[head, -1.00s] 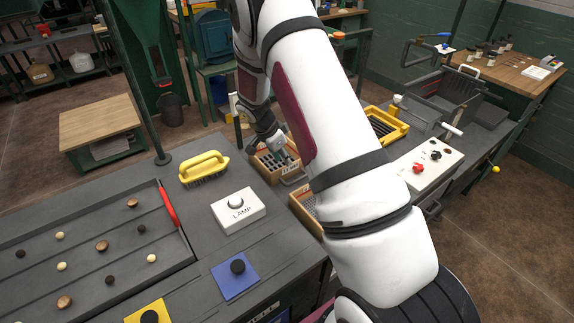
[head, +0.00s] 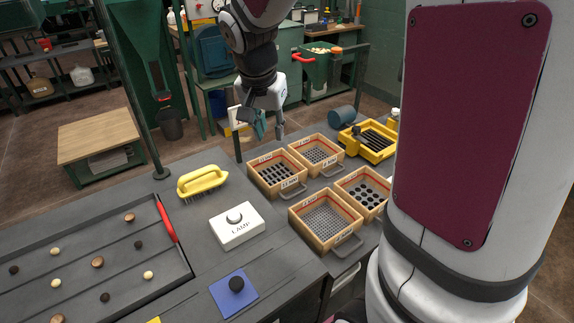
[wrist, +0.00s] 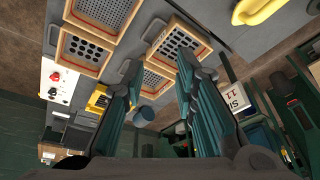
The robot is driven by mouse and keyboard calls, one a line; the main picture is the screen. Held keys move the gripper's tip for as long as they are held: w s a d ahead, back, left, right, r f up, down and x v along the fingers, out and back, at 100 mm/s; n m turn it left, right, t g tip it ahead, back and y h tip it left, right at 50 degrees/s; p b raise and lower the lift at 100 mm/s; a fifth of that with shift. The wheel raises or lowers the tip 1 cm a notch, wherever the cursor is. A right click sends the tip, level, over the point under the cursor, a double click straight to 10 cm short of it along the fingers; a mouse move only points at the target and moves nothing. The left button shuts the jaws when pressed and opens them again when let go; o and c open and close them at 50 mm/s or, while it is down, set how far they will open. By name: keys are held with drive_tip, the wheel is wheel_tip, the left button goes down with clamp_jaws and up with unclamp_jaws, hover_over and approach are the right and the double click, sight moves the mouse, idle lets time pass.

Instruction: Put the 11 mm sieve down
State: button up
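Four wooden-framed sieves sit close together on the bench in the head view. One has a slotted screen (head: 276,174), one behind it has round holes (head: 316,153), one at front has a fine mesh (head: 325,220), and one at right has large holes (head: 366,189). Their labels are too small to read surely, so I cannot tell which is the 11 mm sieve. My gripper (head: 264,128) is raised above and behind the slotted sieve, apart from it. In the wrist view my gripper (wrist: 158,85) has its fingers spread, with nothing between them.
A white sign (wrist: 236,104) reading partly "SI" and "11" stands close beside my gripper.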

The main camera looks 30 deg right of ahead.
drive_tip(key=s+a+r+n+t+y, duration=0.1)
drive_tip(key=s+a+r+n, duration=0.1)
drive_tip(key=s, duration=0.5)
drive_tip(key=s+a+r+n+t, duration=0.1)
drive_tip(key=s+a+r+n, duration=0.2)
drive_tip(key=s, duration=0.4)
drive_tip(key=s+a+r+n+t+y, duration=0.1)
drive_tip(key=s+a+r+n, duration=0.2)
drive_tip(key=s, duration=0.4)
drive_tip(key=a+n, duration=0.1)
drive_tip(key=n, duration=0.1)
drive_tip(key=shift+a+n+y, duration=0.15)
drive_tip(key=shift+n+y, duration=0.15)
